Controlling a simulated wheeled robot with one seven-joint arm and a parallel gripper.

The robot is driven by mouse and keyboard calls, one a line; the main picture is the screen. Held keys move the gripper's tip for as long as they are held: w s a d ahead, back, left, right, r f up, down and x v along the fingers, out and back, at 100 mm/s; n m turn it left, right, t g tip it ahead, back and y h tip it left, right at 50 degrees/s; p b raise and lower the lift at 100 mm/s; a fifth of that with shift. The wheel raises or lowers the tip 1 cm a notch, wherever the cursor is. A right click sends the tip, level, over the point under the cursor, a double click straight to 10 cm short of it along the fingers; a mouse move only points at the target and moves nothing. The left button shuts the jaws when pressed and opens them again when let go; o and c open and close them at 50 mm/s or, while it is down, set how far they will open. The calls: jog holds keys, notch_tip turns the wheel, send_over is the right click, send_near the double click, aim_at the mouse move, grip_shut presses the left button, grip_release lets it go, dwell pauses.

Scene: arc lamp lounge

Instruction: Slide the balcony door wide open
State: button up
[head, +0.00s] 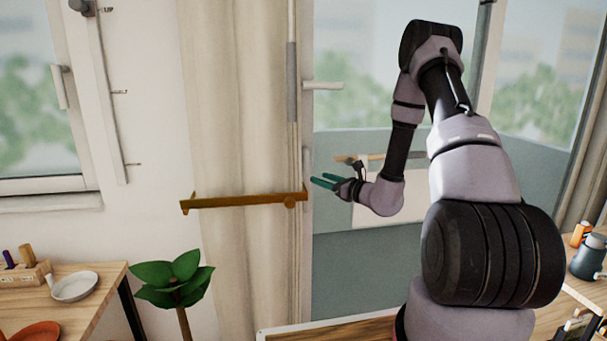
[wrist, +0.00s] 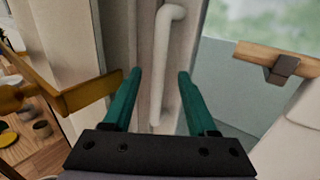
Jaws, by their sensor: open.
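The balcony door (head: 365,255) is a tall panel with clear glass above and a grey-green lower part, behind my arm in the head view. A pale upright pull handle (head: 306,168) is on its left edge. In the wrist view the handle (wrist: 162,65) is a white bar bent at its top, seen between and beyond the fingertips. My gripper (head: 318,179) has teal fingers pointing left at the handle. In the wrist view the gripper (wrist: 160,75) is open with nothing held. I cannot tell whether the fingertips reach either side of the bar.
A brass-coloured bar (head: 245,201) crosses the beige curtain (head: 235,100) left of the door, close to my left finger in the wrist view (wrist: 88,95). A white lever (head: 322,85) juts out higher up. A plant (head: 172,280) and a wooden table (head: 90,300) stand lower left.

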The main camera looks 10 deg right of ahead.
jog(key=x, duration=0.8)
grip_shut()
dwell(1.3)
